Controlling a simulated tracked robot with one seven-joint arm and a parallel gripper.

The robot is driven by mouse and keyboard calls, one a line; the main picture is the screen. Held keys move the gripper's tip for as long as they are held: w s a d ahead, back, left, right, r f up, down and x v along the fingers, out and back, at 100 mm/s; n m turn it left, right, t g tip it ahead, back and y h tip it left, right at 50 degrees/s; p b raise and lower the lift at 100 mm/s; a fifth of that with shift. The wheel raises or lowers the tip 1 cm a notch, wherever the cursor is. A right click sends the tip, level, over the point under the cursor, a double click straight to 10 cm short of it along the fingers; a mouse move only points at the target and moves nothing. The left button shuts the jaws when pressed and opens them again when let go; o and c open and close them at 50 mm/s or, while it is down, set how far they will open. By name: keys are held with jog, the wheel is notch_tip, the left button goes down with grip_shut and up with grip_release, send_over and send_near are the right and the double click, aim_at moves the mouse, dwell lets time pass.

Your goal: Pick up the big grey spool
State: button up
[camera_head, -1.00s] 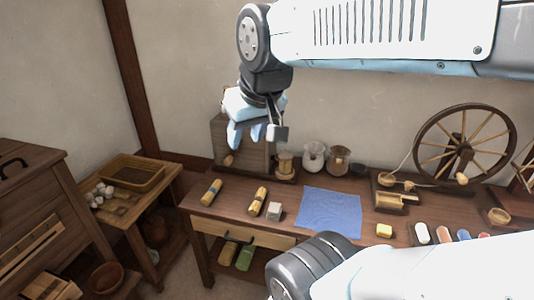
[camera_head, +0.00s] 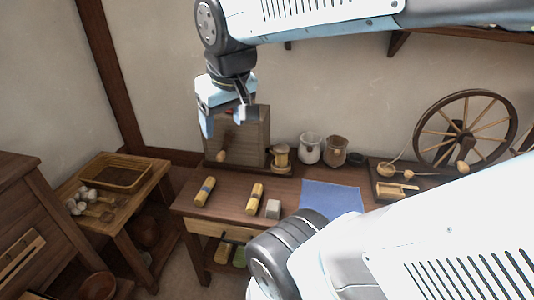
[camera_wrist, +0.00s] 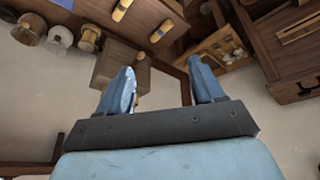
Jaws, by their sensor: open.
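No thing that is clearly a big grey spool shows now. A small pale grey block (camera_head: 273,208) stands near the front edge of the dark wooden table (camera_head: 232,202), beside a yellow roll (camera_head: 255,197); I cannot tell that it is a spool. The right part of the table is hidden behind my arm. My gripper (camera_head: 226,116) is open and empty, raised above the table's back left, in front of the wooden box. In the wrist view its two blue fingers (camera_wrist: 165,78) stand wide apart with nothing between them.
A wooden box (camera_head: 248,140), a glass jar (camera_head: 310,149) and other jars line the table's back. Another yellow roll (camera_head: 204,191) lies left. A blue cloth (camera_head: 330,197) lies right of the block. A spinning wheel (camera_head: 466,128) stands back right. A side table holds a tray (camera_head: 115,172).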

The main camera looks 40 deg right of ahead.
jog(key=w+d+f+n+g+h, duration=0.15)
jog(key=d+f+g+h, duration=0.3)
jog(key=d, duration=0.45)
jog(key=w+d+f+n+g+h, duration=0.1)
jog(key=w+d+f+g+h, duration=0.2)
jog(key=d+f, duration=0.35)
jog(key=n+t+h, duration=0.7)
jog(key=n+t, duration=0.5)
jog(key=n, duration=1)
send_over(279, 161)
jog(key=v, duration=0.5)
notch_tip(279, 161, down, 24)
notch_tip(279, 161, down, 7)
jog(key=shift+d, duration=0.1)
jog(key=shift+w+d+f, duration=0.1)
jog(key=shift+d+f, duration=0.1)
jog(key=shift+f, duration=0.05)
jog(key=shift+x, duration=3.5)
jog(key=shift+r, duration=0.15)
